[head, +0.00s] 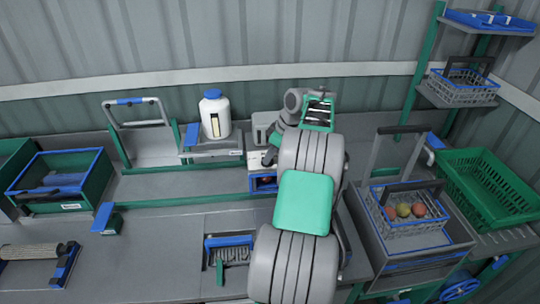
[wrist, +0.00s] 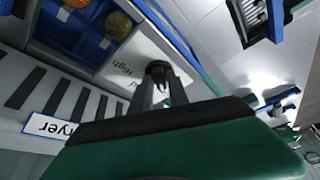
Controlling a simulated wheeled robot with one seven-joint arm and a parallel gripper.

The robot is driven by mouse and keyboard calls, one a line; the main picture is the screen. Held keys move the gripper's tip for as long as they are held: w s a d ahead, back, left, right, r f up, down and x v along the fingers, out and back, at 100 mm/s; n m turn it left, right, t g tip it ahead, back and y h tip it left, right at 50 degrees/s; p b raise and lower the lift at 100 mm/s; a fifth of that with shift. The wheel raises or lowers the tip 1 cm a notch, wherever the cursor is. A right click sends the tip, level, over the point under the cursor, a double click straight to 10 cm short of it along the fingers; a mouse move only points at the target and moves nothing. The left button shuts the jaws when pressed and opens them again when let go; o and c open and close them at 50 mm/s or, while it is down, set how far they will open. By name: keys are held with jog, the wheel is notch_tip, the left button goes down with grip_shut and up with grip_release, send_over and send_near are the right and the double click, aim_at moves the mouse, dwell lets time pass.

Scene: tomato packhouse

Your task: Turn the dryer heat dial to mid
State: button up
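The dryer (head: 262,182) is a pale unit at the back of the bench, mostly hidden behind my arm in the head view. In the wrist view its white panel (wrist: 150,50) appears upside down, with a "High" mark and part of another word beside the dark heat dial (wrist: 158,68). My gripper (wrist: 161,82) has one finger on each side of the dial and looks closed on it. The dial's pointer is hidden, so its setting cannot be read. In the head view the gripper and dial are hidden by my arm.
A blue bin (wrist: 88,42) with round produce lies beside the panel, near a vented "dryer" label (wrist: 50,127). A white jar (head: 214,118) stands on a scale left of the dryer. A grey basket of tomatoes (head: 408,228) sits to the right. The bench front left is partly clear.

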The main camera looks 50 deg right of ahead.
grip_shut()
jog(key=shift+f+m+b, duration=0.1)
jog(key=shift+m+b, duration=0.2)
jog(key=shift+b, duration=0.2)
jog(key=shift+a+f+m+h+b, duration=0.15)
jog(key=shift+m+h+b, duration=0.3)
jog(key=shift+b, duration=0.3)
jog(key=m+b, duration=0.2)
jog(key=shift+a+m+h+b, duration=0.1)
jog(key=shift+m+h+b, duration=0.15)
jog(key=shift+h+b, duration=0.15)
jog(key=m+b, duration=0.1)
jog(key=m+h+b, duration=0.1)
jog(key=m, duration=0.1)
jog(key=shift+a+m+b, duration=0.2)
jog(key=shift+m+b, duration=0.1)
jog(key=shift+b, duration=0.1)
jog(key=shift+w+a+r+m+g+h+b, duration=0.2)
jog(key=shift+m+h+b, duration=0.25)
jog(key=shift+m, duration=0.55)
jog(key=shift+s+d+r+m+g+h+b, duration=0.1)
jog(key=shift+m+g+h+b, duration=0.3)
jog(key=shift+m, duration=0.6)
